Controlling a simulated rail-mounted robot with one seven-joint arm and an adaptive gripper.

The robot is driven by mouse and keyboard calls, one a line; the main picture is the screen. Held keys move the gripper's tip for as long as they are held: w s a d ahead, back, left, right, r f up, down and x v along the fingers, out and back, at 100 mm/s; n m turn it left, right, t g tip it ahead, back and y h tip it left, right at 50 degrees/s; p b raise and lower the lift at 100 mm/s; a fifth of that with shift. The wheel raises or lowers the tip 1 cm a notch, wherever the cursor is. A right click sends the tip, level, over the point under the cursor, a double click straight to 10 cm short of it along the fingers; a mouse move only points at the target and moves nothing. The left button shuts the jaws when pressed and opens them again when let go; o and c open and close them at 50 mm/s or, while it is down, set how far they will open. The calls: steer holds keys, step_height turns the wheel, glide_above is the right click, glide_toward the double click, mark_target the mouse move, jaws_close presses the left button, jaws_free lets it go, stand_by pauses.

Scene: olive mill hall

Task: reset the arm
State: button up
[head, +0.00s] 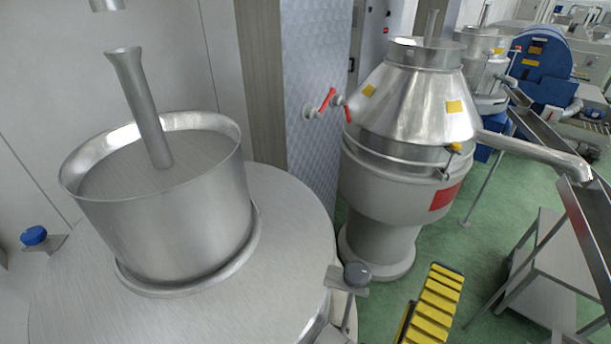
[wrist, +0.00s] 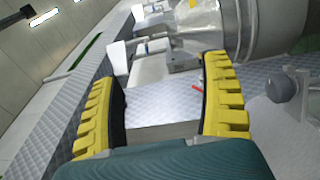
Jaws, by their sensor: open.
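My gripper shows in the wrist view (wrist: 161,76) with its two ridged yellow fingers spread wide apart. Nothing is between them, only the hall behind. In the head view, a yellow ridged finger of my gripper (head: 432,304) shows at the bottom, right of the middle, above the green floor.
A steel vessel with an open drum (head: 185,225) fills the left front. A cone-topped separator (head: 405,130) stands behind my gripper, its spout (head: 535,153) reaching right to a metal chute (head: 590,225). A grey stand (head: 540,270) is at right. Green floor (head: 490,240) lies between.

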steer(key=w+a+r+m+t+y, duration=0.1)
steer(key=a+r+m+t+y, duration=0.6)
steer(key=r+m+y, duration=0.2)
steer(key=shift+a+r+m+y, duration=0.2)
steer(key=shift+r+m+y, duration=0.2)
steer(key=shift+r+m, duration=0.6)
steer(key=shift+d+f+m, duration=0.15)
steer(key=shift+f+m, duration=0.15)
